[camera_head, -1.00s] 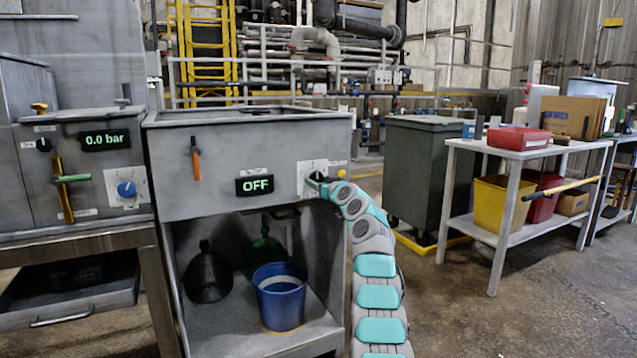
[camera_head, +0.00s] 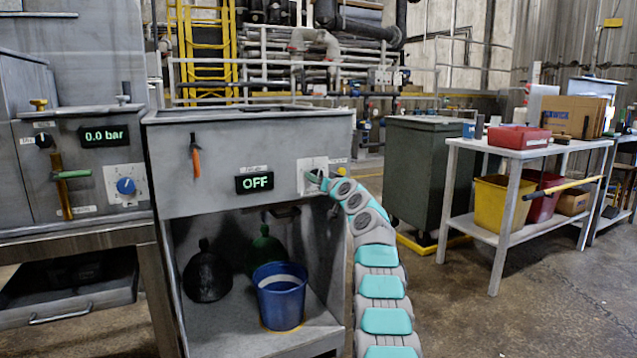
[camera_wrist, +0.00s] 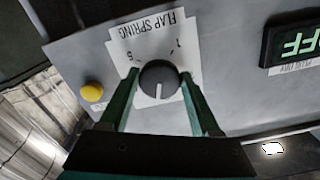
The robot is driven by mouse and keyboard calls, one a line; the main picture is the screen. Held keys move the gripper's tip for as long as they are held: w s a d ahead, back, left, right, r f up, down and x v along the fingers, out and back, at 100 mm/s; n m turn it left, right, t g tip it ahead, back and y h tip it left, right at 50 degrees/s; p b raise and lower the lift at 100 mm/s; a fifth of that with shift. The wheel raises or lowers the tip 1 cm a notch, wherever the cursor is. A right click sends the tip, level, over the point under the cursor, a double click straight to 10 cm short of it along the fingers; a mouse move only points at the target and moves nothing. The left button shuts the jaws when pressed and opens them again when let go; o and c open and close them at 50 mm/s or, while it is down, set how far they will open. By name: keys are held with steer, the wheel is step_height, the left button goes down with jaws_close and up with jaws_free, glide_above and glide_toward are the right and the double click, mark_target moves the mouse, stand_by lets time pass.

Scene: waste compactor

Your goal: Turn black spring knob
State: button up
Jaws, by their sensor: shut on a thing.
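The black spring knob (camera_wrist: 160,78) sits on a white plate (camera_wrist: 140,42) marked FLAP SPRING. It is round with a white pointer line, which points towards the bottom of the wrist view. My gripper (camera_wrist: 160,75) has its two green fingers on either side of the knob and is shut on it. In the head view my gripper (camera_head: 317,178) reaches the white plate on the front panel's right side, and the knob is hidden there.
A yellow button (camera_wrist: 92,92) is beside the plate. A display (camera_head: 254,183) reads OFF. An orange-handled lever (camera_head: 196,158) hangs at the panel's left. Below are a blue bucket (camera_head: 281,300) and dark bags. A white table (camera_head: 520,152) stands at the right.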

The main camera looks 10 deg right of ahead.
steer(key=shift+r+m+p, duration=0.2)
steer(key=shift+m+p, duration=0.2)
steer(key=shift+m, duration=4.2)
steer(key=o, duration=1.4)
steer(key=shift+f, duration=0.1)
steer(key=shift+c, duration=0.2)
steer(key=b+v, duration=0.7)
steer(key=shift+s, duration=0.35)
